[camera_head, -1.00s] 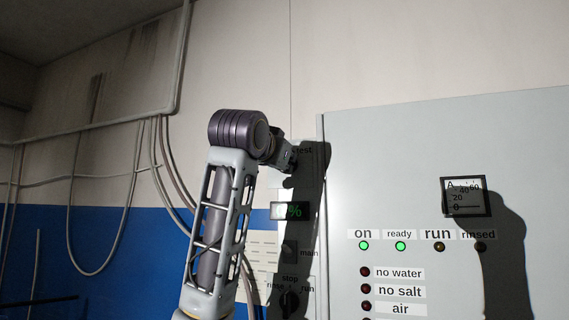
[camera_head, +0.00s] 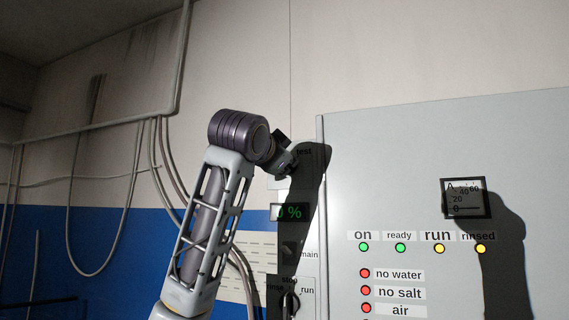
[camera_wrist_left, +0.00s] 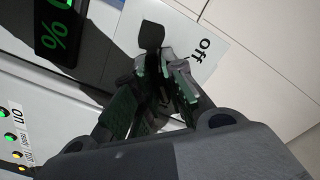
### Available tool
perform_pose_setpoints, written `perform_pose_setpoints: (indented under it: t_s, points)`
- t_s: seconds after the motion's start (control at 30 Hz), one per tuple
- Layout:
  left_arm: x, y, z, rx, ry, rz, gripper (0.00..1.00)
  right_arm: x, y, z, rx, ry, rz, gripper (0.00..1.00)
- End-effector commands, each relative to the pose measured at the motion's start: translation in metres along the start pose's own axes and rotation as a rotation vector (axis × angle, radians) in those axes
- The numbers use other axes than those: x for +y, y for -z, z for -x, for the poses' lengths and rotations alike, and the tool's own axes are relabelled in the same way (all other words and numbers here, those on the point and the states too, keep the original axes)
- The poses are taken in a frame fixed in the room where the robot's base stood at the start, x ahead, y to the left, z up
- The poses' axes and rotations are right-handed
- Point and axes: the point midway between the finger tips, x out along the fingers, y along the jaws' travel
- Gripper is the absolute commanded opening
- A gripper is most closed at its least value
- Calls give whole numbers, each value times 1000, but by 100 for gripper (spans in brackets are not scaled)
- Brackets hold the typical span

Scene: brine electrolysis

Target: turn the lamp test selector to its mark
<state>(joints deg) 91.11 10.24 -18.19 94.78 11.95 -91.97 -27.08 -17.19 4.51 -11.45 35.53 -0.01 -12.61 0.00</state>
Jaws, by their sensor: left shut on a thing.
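The lamp test selector is mostly hidden behind my left gripper (camera_head: 286,161) in the head view, beside the "test" label (camera_head: 304,151). In the left wrist view my left gripper (camera_wrist_left: 165,72) is shut on the selector. A dark block (camera_wrist_left: 152,36), which looks like part of the selector, shows just past the fingertips on a white plate with an "off" label (camera_wrist_left: 203,50). The selector's pointer and mark cannot be made out. The panel lamps, such as run (camera_head: 439,248), rinsed (camera_head: 480,248) and no water (camera_head: 365,273), are bright. My right gripper is not in view.
A green percent display (camera_head: 291,212) sits below the selector. Further down are the main knob (camera_head: 290,248) and a stop/rinse/run knob (camera_head: 291,300). A meter (camera_head: 466,198) is on the grey cabinet (camera_head: 400,150). Pipes and cables run along the left wall.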

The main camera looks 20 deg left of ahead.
Motion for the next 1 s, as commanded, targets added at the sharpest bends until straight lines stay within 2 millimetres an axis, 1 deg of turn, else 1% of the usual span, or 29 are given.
perform_pose_setpoints:
  t_s: [0.17,0.2,0.33,0.77,0.87,1.0]
  points:
    - [0,1,0,2,0,-2,0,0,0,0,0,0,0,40]
    - [0,1,0,2,0,-2,16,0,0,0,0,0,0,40]
    - [0,1,0,1,0,-1,33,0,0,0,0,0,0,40]
    - [0,0,2,1,1,0,34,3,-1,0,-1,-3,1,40]
    - [0,0,6,1,1,1,34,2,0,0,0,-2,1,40]
    - [0,0,18,2,2,1,34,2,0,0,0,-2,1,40]
